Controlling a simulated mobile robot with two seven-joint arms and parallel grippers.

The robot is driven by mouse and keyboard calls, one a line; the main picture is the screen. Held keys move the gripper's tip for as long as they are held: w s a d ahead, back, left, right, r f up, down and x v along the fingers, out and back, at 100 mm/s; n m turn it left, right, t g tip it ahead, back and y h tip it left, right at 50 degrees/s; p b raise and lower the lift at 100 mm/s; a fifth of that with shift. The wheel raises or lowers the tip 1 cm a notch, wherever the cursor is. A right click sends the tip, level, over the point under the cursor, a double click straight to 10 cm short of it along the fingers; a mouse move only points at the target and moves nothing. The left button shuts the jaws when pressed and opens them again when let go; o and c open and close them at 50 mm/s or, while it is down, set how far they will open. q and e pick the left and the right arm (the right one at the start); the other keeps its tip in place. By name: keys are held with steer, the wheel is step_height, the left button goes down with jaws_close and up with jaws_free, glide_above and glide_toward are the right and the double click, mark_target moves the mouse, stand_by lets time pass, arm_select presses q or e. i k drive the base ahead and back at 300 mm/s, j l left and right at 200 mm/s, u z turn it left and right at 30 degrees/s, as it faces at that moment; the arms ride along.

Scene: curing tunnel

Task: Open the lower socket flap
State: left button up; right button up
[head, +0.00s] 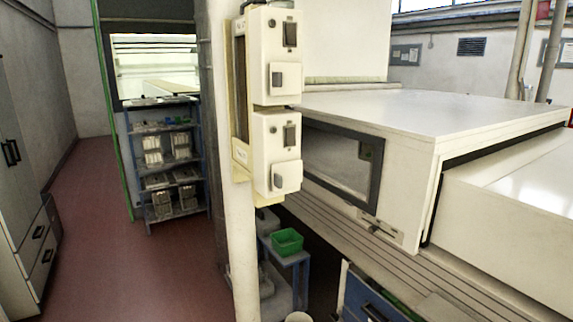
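Two white socket boxes are mounted one above the other on a yellowish backing board (241,157) fixed to a white post. The lower socket box (262,152) has a dark switch at its upper part. Below the switch, the lower socket flap (287,176) is a light square cover with a grey patch, and it looks closed. The upper socket box (262,52) has a similar flap (286,78) and a dark switch (290,34). Neither of my grippers shows in the head view.
The white post (243,250) stands below the boxes. A large white machine housing (420,115) with a dark-framed window is close on the right. A blue shelf rack (165,165) and grey cabinets (25,170) stand left. Open red floor (110,220) lies between them. A green bin (287,242) sits low behind the post.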

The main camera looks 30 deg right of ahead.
mark_target(285, 174)
steer(key=l+z, duration=0.1)
steer(key=z, duration=1.15)
